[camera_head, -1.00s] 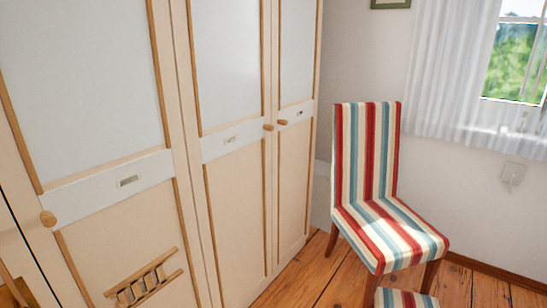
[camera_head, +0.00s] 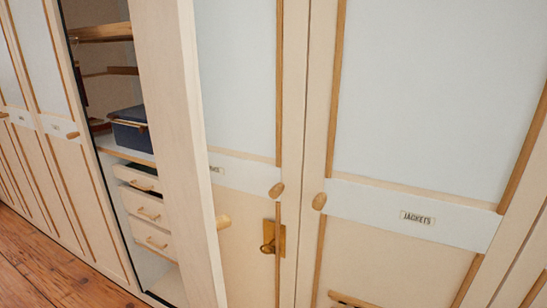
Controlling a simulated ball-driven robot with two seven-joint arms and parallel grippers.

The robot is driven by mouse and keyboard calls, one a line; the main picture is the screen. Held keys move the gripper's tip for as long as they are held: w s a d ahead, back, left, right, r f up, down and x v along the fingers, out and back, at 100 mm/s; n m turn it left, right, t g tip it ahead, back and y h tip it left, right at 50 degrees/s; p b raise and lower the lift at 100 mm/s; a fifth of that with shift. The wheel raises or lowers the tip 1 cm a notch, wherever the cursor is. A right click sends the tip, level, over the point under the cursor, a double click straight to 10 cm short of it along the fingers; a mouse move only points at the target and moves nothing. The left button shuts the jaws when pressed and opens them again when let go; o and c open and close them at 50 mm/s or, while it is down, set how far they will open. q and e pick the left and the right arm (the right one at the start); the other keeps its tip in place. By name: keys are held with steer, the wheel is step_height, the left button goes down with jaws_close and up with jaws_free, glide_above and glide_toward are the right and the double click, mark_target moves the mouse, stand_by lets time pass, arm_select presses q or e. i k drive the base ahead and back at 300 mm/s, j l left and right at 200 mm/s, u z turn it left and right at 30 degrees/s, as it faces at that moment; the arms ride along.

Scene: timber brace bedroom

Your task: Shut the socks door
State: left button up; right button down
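A wardrobe door (camera_head: 170,150) stands open, swung out toward me and seen at a steep angle. Neither of my grippers is in view.
Closed doors stand at the right, one labelled JACKETS (camera_head: 417,217). A brass latch (camera_head: 268,238) sits on the closed door beside it. More closed doors (camera_head: 50,160) run along the left. The wooden floor (camera_head: 40,265) is clear at the lower left.

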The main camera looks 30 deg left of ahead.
mark_target(164, 35)
steer(key=i+l+u, duration=0.15)
steer(key=u, duration=0.3)
steer(key=i+l+u, duration=0.1)
steer(key=l+u, duration=0.35)
steer(key=i+l+u, duration=0.1)
steer(key=l+u, duration=0.15)
steer(key=u, duration=0.2)
steer(key=l+u, duration=0.3)
steer(key=u, duration=0.15)
steer(key=l+u, duration=0.45)
steer(key=k+j, duration=0.05)
steer(key=j, duration=0.05)
